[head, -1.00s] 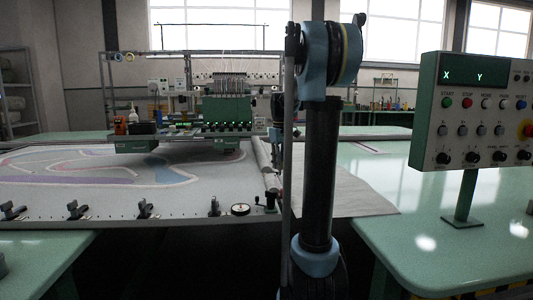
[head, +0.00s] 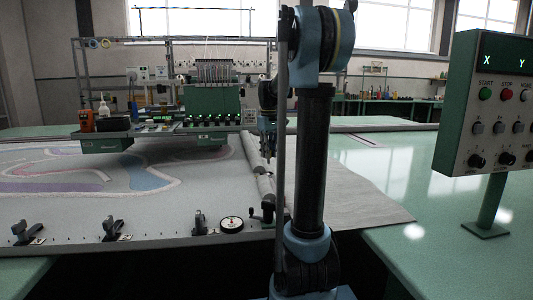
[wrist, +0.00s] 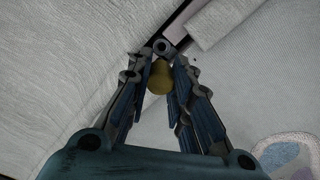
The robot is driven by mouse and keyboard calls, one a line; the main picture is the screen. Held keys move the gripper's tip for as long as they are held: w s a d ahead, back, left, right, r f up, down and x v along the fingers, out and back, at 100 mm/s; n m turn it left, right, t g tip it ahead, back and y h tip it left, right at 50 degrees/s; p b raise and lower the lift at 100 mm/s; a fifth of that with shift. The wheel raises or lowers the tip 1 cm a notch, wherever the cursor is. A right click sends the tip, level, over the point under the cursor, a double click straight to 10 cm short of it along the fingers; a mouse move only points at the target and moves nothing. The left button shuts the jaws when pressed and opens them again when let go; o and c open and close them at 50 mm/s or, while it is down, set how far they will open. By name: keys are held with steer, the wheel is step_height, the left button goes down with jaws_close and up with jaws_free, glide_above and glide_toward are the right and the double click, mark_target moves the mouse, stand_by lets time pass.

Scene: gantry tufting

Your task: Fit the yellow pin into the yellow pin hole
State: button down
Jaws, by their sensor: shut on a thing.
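The yellow pin (wrist: 159,78) shows in the wrist view as a dull yellow, rounded piece between my fingers. My gripper (wrist: 162,58) is shut on it, over the pale cloth. A dark grey ring-shaped part (wrist: 163,47) shows at the fingertips; I cannot tell what it belongs to. In the head view my gripper (head: 268,148) hangs behind my arm, close to the rolled cloth edge, and the pin is too small to make out. I cannot pick out the yellow pin hole in either view.
A pale roll (head: 258,168) lies along the patterned cloth (head: 60,212). Black clamps (head: 110,230) and a round dial (head: 231,224) line the frame's front edge. The green tufting head (head: 212,103) stands behind. A control panel (head: 505,110) stands at right; the green table (head: 400,180) before it is clear.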

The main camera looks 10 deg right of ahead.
steer(key=shift+a+f, duration=0.15)
steer(key=shift+a, duration=0.05)
steer(key=shift+f, duration=2.4)
steer(key=shift+s+f, duration=0.1)
steer(key=shift+f, duration=1.55)
stand_by(0.3)
steer(key=c, duration=1.4)
jaws_free()
steer(key=shift+o, duration=0.2)
steer(key=shift+r, duration=0.1)
step_height(320, 180, up, 12)
steer(key=shift+f, duration=0.15)
